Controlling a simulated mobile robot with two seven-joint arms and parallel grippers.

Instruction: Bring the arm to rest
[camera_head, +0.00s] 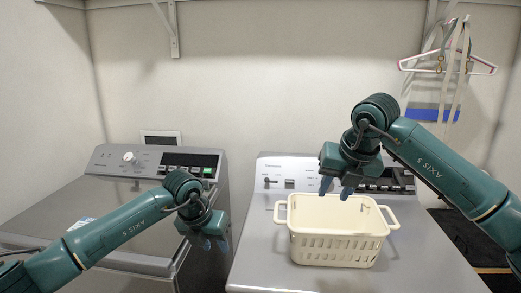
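My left gripper (216,241) hangs pointing down in front of the gap between the two machines, left of the basket and apart from it. Its fingertips show faintly, close to each other, and I cannot tell how far they are apart. My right gripper (336,188) is over the back left part of the cream basket (337,250). Its two blue fingers point down with a gap between them, and nothing shows between them. The basket stands upright on the right machine's top (260,262), and its visible inside looks empty.
A left washer (120,205) with a knob panel stands beside the right machine. The right machine's control panel (285,172) rises behind the basket. A hanger (448,66) with straps hangs on the back wall at the right. Free top surface lies around the basket.

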